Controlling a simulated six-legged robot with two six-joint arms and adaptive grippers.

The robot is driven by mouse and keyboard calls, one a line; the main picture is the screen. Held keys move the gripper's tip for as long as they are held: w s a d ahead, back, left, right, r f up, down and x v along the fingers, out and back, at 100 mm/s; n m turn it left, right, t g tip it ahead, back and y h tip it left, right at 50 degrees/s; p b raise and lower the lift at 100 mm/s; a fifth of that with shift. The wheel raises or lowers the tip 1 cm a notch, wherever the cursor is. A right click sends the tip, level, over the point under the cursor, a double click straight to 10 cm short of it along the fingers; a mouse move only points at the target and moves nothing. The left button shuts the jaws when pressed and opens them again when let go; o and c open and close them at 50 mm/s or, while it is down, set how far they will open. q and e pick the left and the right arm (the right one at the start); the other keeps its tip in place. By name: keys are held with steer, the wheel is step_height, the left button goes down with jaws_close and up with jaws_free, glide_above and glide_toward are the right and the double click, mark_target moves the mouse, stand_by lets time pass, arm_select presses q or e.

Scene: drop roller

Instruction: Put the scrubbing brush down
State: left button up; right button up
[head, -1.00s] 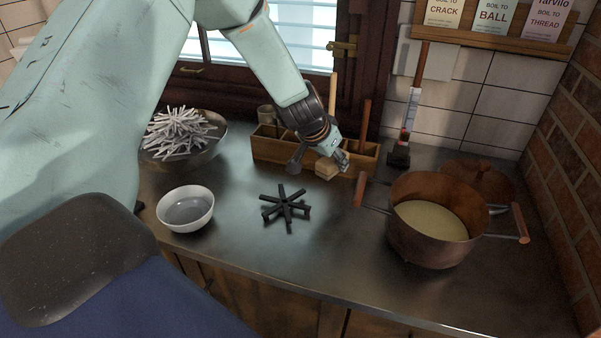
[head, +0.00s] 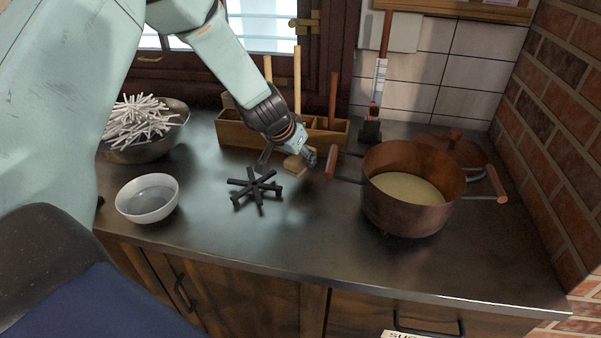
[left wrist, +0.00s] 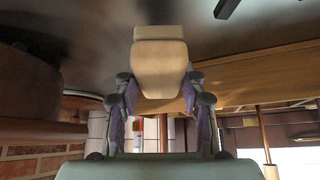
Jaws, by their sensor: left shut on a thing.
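The scrubbing brush (head: 293,165) is a pale wooden block, just in front of the wooden caddy (head: 235,132) at the back of the counter. My left gripper (head: 307,157) reaches down from the upper left and is shut on the brush. In the left wrist view the brush (left wrist: 160,62) sits between the two fingers (left wrist: 160,92), its rounded pale body toward the dark counter. I cannot tell whether it touches the counter. Its bristles are not clearly visible. My right gripper is not in view.
A black star-shaped trivet (head: 256,188) lies just left and in front of the brush. A copper pot (head: 410,215) with side handles stands right. A white bowl (head: 147,208) and a bowl of white sticks (head: 150,150) are left. The counter's front middle is clear.

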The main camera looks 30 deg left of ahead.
mark_target(301, 168)
arm_select(q)
steer(key=f+b, duration=0.3)
steer(key=f, duration=0.1)
steer(key=shift+w, duration=0.2)
steer(key=shift+s+r, duration=0.15)
steer(key=shift+r, duration=0.1)
steer(key=shift+f+b, duration=0.25)
steer(key=shift+b, duration=0.15)
steer(key=o, duration=1.1)
steer(key=shift+o, duration=1)
